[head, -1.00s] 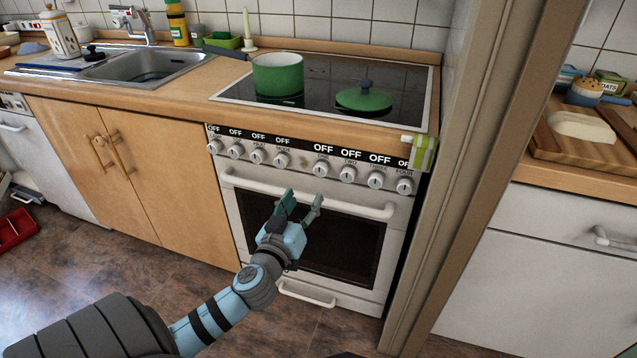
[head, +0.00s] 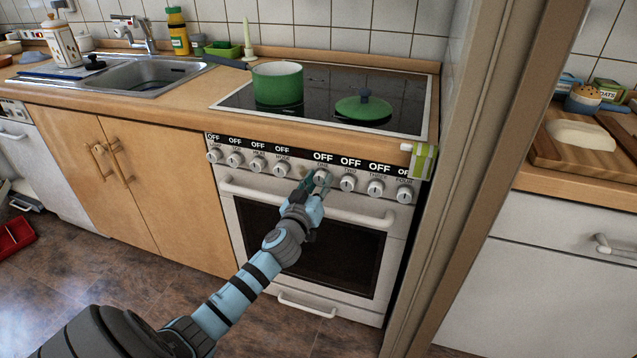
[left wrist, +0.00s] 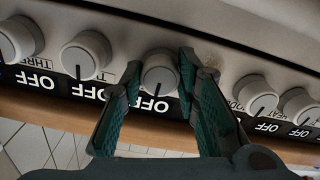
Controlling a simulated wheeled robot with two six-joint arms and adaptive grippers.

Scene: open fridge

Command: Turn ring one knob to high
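The ring one knob (head: 321,177) is a round light knob on the stove's front panel, and the display above it reads OFF. It also shows in the left wrist view (left wrist: 160,74), between my fingertips, with its mark toward the OFF display. My left gripper (head: 314,182) is at this knob, and it also shows in the left wrist view (left wrist: 159,68). Its two dark green fingers stand open on either side of the knob. A narrow gap shows on the left in that view; contact on the right is unclear. My right gripper is not in view.
The ring two knob (head: 348,183) is beside it on the right, and the mode knob (head: 282,169) is on the left; all displays read OFF. The oven handle (head: 350,213) runs below. A green pot (head: 277,84) and green lid (head: 364,108) are on the cooktop.

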